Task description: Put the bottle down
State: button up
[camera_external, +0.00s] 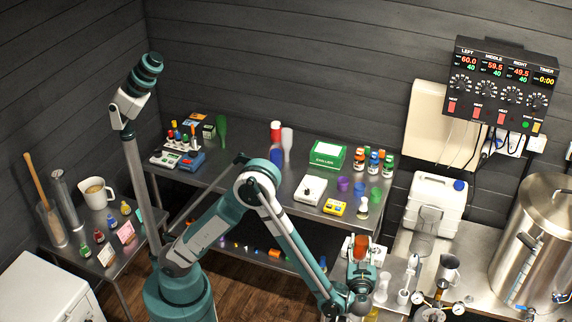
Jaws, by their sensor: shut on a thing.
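My gripper (360,263) is at the lower right of the external view, in front of the steel table. It points away from the camera. It appears shut on a small orange-red thing (362,246), which I take to be the bottle. Only part of this thing shows between the fingers; its lower end and its exact shape are hidden. I cannot tell from this view whether it touches a surface.
The steel table (240,182) holds a green box (327,154), a white scale (309,190), several small capped bottles and a tall green bottle (221,130). A white canister (437,204), a metal jug (449,268) and a steel kettle (540,235) stand at the right.

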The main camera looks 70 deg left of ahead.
aim_at(360, 255)
jog(key=shift+f+b, duration=0.35)
jog(key=shift+f, duration=1.35)
jog(key=o, duration=1.2)
jog(key=shift+o, duration=0.2)
jog(key=shift+r, duration=0.2)
jog(key=shift+s+d, duration=0.1)
jog(key=shift+d, duration=0.15)
jog(key=p+v, duration=0.2)
jog(key=v, duration=0.9)
jog(key=shift+d, duration=0.2)
jog(key=shift+s, duration=0.1)
